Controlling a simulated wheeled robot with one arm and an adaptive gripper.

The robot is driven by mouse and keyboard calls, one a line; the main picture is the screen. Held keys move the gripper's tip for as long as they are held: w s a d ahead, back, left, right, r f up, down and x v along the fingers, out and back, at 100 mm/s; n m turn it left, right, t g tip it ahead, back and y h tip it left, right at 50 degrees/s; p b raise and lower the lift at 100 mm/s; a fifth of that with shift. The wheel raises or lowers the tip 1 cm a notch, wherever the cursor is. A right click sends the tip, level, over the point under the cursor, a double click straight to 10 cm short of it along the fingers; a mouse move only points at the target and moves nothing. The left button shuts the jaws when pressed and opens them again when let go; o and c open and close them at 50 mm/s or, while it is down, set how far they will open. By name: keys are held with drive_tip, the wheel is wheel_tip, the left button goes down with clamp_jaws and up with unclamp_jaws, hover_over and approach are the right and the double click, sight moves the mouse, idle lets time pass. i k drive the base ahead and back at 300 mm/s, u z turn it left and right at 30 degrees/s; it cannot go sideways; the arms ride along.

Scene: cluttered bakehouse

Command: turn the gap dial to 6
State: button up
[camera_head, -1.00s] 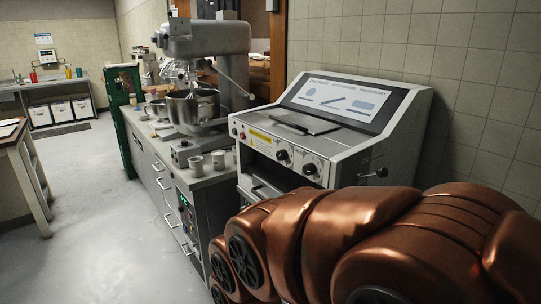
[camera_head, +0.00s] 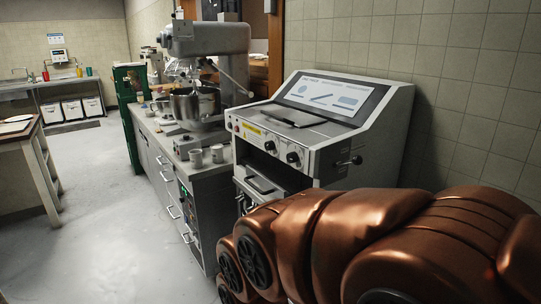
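A grey machine (camera_head: 318,125) with a sloped display panel stands against the tiled wall, right of centre. Its front face carries two dark round knobs, a left knob (camera_head: 270,146) and a right knob (camera_head: 293,158). I cannot read their markings, so I cannot tell which is the gap dial or where it is set. My copper-coloured arm fills the lower right, in front of the machine's lower part. My gripper is not in view.
A counter (camera_head: 165,150) left of the machine holds a stand mixer (camera_head: 205,65) and small cups (camera_head: 196,158). A lever (camera_head: 350,161) sticks out of the machine's right side. A table (camera_head: 22,140) stands at far left. The floor (camera_head: 110,215) between is clear.

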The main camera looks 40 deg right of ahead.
sight(269, 145)
drive_tip(key=z, duration=0.1)
drive_tip(key=k, duration=0.15)
drive_tip(key=u, duration=1)
drive_tip(key=i, duration=0.65)
drive_tip(key=u, duration=0.05)
